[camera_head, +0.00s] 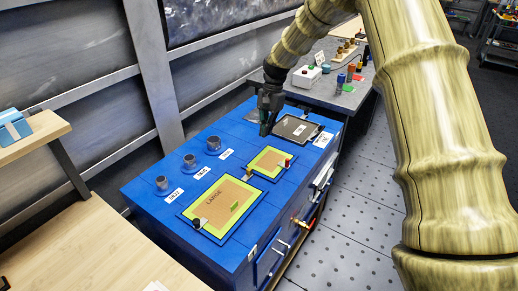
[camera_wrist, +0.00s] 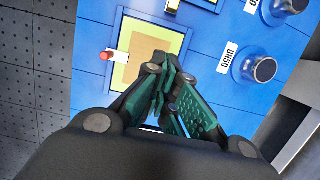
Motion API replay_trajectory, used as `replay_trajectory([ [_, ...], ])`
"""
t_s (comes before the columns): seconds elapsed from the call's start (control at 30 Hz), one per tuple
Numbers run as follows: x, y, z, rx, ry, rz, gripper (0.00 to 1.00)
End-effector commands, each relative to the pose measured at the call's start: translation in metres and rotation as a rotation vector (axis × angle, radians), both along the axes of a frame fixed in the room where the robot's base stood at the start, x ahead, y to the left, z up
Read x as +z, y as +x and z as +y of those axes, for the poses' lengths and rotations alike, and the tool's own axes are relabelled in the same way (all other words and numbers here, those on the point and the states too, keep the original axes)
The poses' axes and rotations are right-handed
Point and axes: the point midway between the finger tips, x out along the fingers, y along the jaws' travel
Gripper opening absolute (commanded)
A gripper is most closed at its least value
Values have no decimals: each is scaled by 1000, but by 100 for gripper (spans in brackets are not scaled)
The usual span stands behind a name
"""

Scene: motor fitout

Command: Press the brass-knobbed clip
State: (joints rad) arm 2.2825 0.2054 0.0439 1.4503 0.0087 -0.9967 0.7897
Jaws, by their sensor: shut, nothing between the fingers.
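A small brass-coloured clip (camera_head: 248,176) stands at the corner between the large and the small yellow-green-edged boards. A dark-knobbed clip (camera_head: 197,222) is on the near edge of the large board (camera_head: 218,205). My gripper (camera_head: 265,131) is shut and empty, beyond the small board and apart from the clips.
The blue bench (camera_head: 140,190) carries several grey round cups (camera_head: 190,160) with white labels along its left side. A dark framed tray (camera_head: 297,128) lies right of my gripper. A grey table (camera_head: 345,95) with bottles and a white box stands behind.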

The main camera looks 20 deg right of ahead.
Motion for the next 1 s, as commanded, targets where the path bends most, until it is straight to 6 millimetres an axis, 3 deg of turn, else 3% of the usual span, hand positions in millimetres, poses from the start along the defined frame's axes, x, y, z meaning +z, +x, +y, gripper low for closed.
replay_trajectory([
  [0.63,-95,-14,19,1,1,6,0],
  [1.0,-96,-37,48,0,0,3,0],
])
